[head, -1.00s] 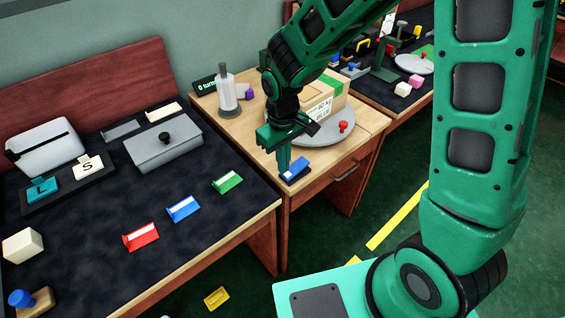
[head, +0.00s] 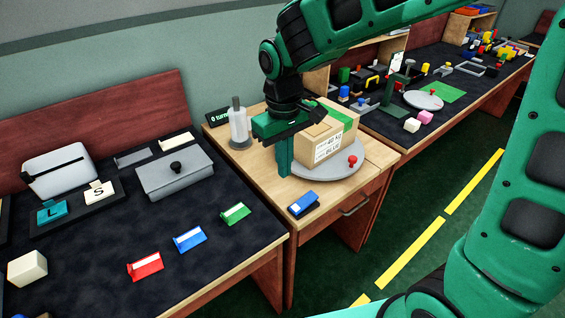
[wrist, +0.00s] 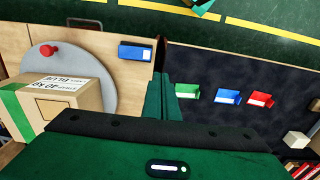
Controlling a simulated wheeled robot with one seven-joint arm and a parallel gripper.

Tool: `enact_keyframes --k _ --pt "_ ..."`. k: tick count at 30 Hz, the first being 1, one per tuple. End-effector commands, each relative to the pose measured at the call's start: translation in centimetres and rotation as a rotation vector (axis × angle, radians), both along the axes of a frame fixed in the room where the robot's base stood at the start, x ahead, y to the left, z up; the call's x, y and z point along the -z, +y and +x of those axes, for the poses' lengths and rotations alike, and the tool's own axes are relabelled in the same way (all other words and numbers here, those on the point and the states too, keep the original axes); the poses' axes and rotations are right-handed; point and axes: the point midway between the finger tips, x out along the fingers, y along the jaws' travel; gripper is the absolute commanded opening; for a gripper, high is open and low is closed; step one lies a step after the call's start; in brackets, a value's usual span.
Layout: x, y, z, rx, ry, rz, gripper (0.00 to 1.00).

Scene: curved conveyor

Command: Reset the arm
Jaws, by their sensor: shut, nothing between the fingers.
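My gripper (head: 284,158) is green and shut, with nothing between its fingers. It points down above the wooden desk (head: 266,184), in front of the cardboard box. It also shows in the wrist view (wrist: 164,88), with its fingers together. My green arm reaches in from the top right of the head view. A blue stapler-like object (head: 303,205) lies on the desk's front edge, apart from the gripper. It also shows in the wrist view (wrist: 135,52).
A labelled cardboard box (head: 325,145) stands on a grey turntable (head: 330,172) with a red knob (head: 352,160), close to my gripper. Red (head: 145,266), blue (head: 189,239) and green (head: 235,213) holders lie on the dark left table. A grey lidded box (head: 175,178) sits behind them.

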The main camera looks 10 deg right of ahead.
Motion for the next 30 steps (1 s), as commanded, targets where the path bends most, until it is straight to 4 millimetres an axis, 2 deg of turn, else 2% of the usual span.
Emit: enact_keyframes --k 16,19,20,23,26,30 --pt "-0.4 0.0 0.0 0.001 0.000 0.000 0.00" --pt "-0.6 -0.8 -0.1 0.020 -0.003 -0.003 0.00" --pt "-0.7 -1.5 -0.1 0.034 -0.005 -0.006 0.00" --pt "-1.4 -5.2 -0.5 0.117 -0.012 -0.020 0.00" --pt "-2.3 -10.9 -1.9 0.252 -0.020 -0.036 0.00" --pt "-3.2 -19.1 -6.0 0.478 -0.023 -0.047 0.00"
